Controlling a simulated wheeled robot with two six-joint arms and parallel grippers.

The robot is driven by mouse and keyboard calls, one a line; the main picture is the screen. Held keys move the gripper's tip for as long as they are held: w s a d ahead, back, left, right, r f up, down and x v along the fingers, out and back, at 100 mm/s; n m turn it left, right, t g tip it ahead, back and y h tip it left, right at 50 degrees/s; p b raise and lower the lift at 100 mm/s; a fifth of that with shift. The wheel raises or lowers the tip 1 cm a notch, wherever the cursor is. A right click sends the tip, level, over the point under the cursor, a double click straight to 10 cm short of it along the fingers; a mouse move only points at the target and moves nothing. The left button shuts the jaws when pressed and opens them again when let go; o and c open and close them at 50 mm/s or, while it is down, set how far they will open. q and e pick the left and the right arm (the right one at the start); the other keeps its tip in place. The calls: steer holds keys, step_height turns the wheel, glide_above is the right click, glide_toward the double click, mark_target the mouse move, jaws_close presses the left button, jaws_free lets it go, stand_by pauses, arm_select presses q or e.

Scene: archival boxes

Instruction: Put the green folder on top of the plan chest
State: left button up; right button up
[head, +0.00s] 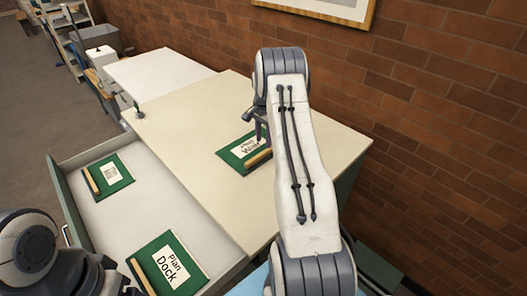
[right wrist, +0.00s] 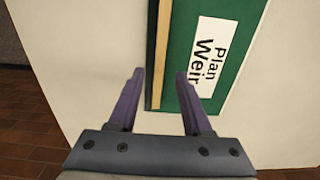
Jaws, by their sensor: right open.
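A green folder (head: 240,153) with a wooden strip along one edge and a white label lies flat on top of the plan chest (head: 190,130). In the right wrist view the same folder (right wrist: 238,40) reads "Plan Weir". My right gripper (right wrist: 158,84) is open and empty, its fingertips on either side of the wooden strip in the picture; I cannot tell the height gap. In the head view my right gripper (head: 260,132) is at the folder, partly hidden by my arm. My left gripper is not clearly in view; only left arm parts show at lower left.
The chest's open drawer (head: 58,190) holds two more green folders, one (head: 113,172) at its far end and one (head: 180,262) labelled "Plan Dock" nearer. A brick wall (head: 430,110) stands right of the chest. The chest top left of the Weir folder is mostly clear.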

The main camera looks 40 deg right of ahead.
step_height(320, 180, up, 6)
steer(key=b, duration=0.1)
steer(key=s+a+r+n, duration=0.1)
steer(key=a+r+n, duration=0.2)
steer(key=a, duration=0.7)
steer(key=s+a+r+n, duration=0.2)
steer(key=a+r+n, duration=0.15)
steer(key=a, duration=0.65)
steer(key=s+a+r+n, duration=0.15)
steer(key=a+n, duration=0.25)
steer(key=a, duration=0.6)
steer(key=s+a+r+n, duration=0.2)
steer(key=s+a+n, duration=0.4)
steer(key=s+a, duration=0.4)
steer(key=s+a+f+n, duration=0.1)
steer(key=s+n, duration=0.3)
steer(key=s, duration=0.5)
steer(key=s+a+f+n+y, duration=0.1)
steer(key=s+n, duration=0.3)
steer(key=s, duration=0.4)
steer(key=shift+s+a+f, duration=0.2)
steer(key=shift+s+a, duration=0.2)
steer(key=shift+a, duration=0.4)
